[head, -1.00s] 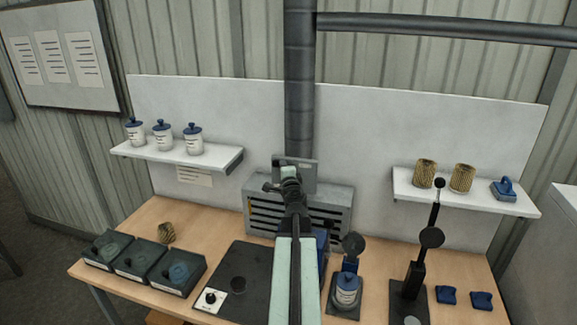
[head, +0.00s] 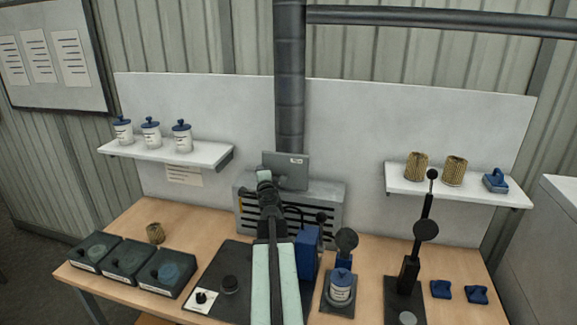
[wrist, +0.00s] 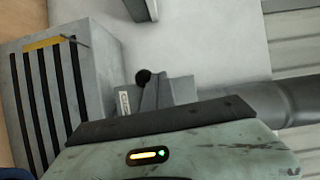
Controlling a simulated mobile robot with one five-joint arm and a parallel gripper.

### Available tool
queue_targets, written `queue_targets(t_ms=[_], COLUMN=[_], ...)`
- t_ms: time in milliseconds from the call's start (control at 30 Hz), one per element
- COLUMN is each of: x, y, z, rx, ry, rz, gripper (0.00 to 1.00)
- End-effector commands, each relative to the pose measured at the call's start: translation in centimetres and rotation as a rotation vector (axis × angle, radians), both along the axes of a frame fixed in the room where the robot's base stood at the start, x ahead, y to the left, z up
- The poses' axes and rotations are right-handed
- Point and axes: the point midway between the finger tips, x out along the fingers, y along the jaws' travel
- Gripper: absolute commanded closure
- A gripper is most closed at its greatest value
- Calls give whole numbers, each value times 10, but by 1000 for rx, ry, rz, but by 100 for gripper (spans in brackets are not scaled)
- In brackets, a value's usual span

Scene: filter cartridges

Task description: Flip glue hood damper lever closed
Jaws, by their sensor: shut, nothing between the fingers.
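The grey slotted glue hood (head: 335,200) stands at the back of the bench, with a grey damper box (head: 287,172) above it at the foot of the dark duct (head: 290,90). In the wrist view the damper lever (wrist: 144,77) shows as a grey arm with a black knob, beside a small white label. The slotted hood (wrist: 95,100) lies left of it in that view. My gripper (head: 264,178) is shut and empty, just left of and in front of the damper box. The lever cannot be made out in the head view. My fingertips are not clear in the wrist view.
A blue box (head: 308,252) and a glue jar (head: 341,288) on a stand sit right of my arm. A black stand (head: 408,270) rises farther right. Shelves flank the hood, with white jars (head: 151,133) left and pleated filters (head: 416,167) right. Dark trays (head: 125,262) stand front left.

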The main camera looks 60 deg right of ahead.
Motion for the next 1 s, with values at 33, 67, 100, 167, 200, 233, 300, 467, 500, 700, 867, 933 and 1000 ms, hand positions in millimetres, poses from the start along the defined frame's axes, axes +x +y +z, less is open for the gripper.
queue_targets(t_ms=[33,67,100,167,200,233,300,467,500,700,867,933,1000], x=[1,1,2,2,2,2,2,2,2,1,1,0,-2], y=[0,0,0,0,0,0,0,0,0,0,2,8,15], z=[-3,-3,-4,-5,-5,-5,-6,-6,-6,-6,-6,-5,-5], rx=[0,0,0,0,0,0,0,0,0,0,0,0,0], ry=[0,0,0,0,0,0,0,0,0,0,0,0,0], rz=[1,0,0,0,0,0,0,-1,-1,-1,-1,0,1], gripper=[100,100,100,100,100,100,100,100,100,100,100,100,100])
